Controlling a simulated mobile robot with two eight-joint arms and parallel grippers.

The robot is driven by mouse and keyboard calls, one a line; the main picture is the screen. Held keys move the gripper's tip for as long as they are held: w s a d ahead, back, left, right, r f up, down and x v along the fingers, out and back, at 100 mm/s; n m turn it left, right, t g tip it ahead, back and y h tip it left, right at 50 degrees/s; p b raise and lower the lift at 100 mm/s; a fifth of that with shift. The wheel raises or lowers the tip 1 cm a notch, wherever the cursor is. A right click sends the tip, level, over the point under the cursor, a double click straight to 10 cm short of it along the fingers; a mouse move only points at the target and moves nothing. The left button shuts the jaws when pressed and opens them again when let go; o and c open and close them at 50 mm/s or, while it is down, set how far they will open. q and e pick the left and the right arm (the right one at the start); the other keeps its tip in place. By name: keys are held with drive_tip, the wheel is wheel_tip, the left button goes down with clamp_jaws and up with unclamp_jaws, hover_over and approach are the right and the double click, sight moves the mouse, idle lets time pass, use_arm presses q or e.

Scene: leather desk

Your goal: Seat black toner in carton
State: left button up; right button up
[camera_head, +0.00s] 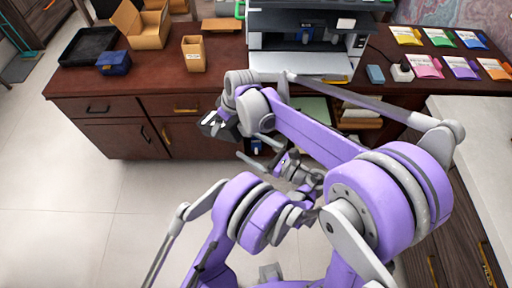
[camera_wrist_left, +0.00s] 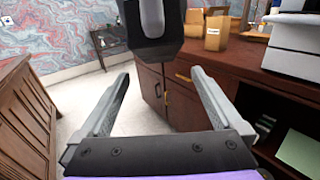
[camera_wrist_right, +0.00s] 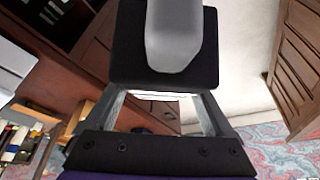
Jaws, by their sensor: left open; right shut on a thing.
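A black toner (camera_head: 213,127) with a pale grey part is held in the air in front of the desk. My right gripper (camera_head: 228,125) is shut on it; in the right wrist view the toner (camera_wrist_right: 125,45) stands out beyond the fingers. My left gripper (camera_head: 254,152) is open and empty, below and right of the toner. In the left wrist view the toner (camera_wrist_left: 131,28) hangs ahead of the open fingers, apart from them. A small tan carton (camera_head: 194,56) with a label stands upright on the desk, also in the left wrist view (camera_wrist_left: 213,33).
A larger open cardboard box (camera_head: 149,37), a black tray (camera_head: 88,45) and a dark blue block (camera_head: 114,63) are at the desk's left. An open printer (camera_head: 300,63) stands at the middle back. Coloured packets (camera_head: 425,67) lie right. Bare desk (camera_head: 150,75) lies before the small carton.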

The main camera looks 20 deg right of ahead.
use_arm(q)
drive_tip(key=x, duration=1.1)
drive_tip(key=shift+d, duration=0.1)
drive_tip(key=c, duration=1.4)
use_arm(e)
drive_tip(key=shift+a, duration=0.1)
use_arm(q)
drive_tip(key=shift+c, duration=0.4)
use_arm(e)
drive_tip(key=o, duration=1.5)
drive_tip(key=shift+r, duration=0.1)
drive_tip(key=v, duration=1.2)
drive_tip(key=shift+w, duration=0.1)
